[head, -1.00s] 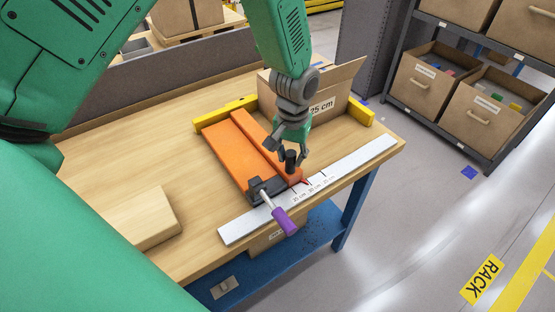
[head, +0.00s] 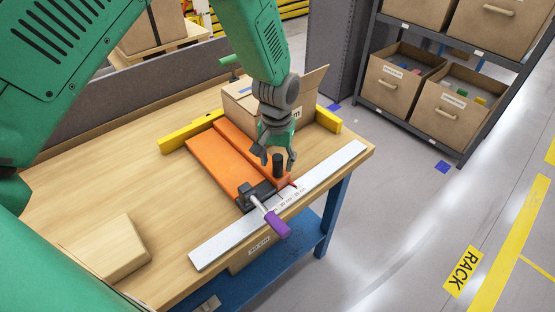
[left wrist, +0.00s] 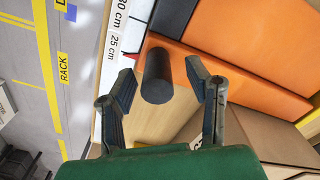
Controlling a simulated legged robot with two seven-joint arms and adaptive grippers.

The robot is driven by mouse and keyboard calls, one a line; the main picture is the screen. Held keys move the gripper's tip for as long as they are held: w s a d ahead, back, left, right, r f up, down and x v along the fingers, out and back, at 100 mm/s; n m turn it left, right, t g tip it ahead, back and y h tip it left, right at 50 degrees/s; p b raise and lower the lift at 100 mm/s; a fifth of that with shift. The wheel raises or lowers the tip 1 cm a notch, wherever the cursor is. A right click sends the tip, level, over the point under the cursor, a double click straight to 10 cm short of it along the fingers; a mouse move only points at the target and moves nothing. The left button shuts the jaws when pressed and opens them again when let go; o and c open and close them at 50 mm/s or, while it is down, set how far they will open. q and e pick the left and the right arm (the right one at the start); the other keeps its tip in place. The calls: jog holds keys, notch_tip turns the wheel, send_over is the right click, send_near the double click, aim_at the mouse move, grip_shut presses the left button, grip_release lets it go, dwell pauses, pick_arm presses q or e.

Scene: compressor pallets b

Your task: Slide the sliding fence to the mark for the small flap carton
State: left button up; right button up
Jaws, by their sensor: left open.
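The orange sliding fence (head: 222,162) lies on the table, with a black upright knob (head: 278,165) and a lever with a purple handle (head: 276,225) at its front. The handle sticks out over the white scale (head: 220,247). The fence's red pointer (left wrist: 132,57) is close to the 25 cm label in the left wrist view. My left gripper (head: 277,160) is open, its fingers on either side of the knob (left wrist: 157,77); contact cannot be told. The open flap carton (head: 243,97) stands behind the fence, its label mostly hidden by the gripper. My right gripper is not in view.
A yellow stop rail (head: 175,143) runs behind the fence and carton. A closed carton (head: 110,252) lies at the table's left front. Another box sits on the blue shelf below. Racks with bins stand at right.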

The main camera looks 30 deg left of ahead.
pick_arm(q)
notch_tip(320, 180, up, 12)
jog(key=shift+w+f, duration=0.1)
dwell(0.4)
